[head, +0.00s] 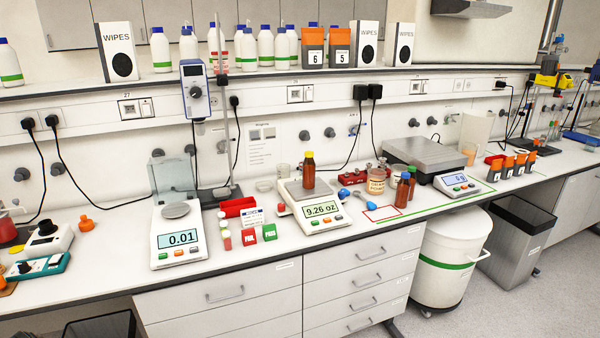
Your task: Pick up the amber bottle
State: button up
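An amber bottle (308,175) with a yellow cap stands upright on the pan of the middle balance (322,209), whose display reads 9.26 oz.
A balance reading 0.01 (178,240) stands to the left. Red and green blocks (249,235) lie between the balances. A larger scale (463,185) and a white bin (452,258) are further right.

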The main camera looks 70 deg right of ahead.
aim_at(309, 163)
jog(key=z, duration=0.05)
jog(key=k, duration=1.1)
jog(key=z, duration=0.55)
jog(key=i, duration=0.85)
jog(key=u, duration=0.05)
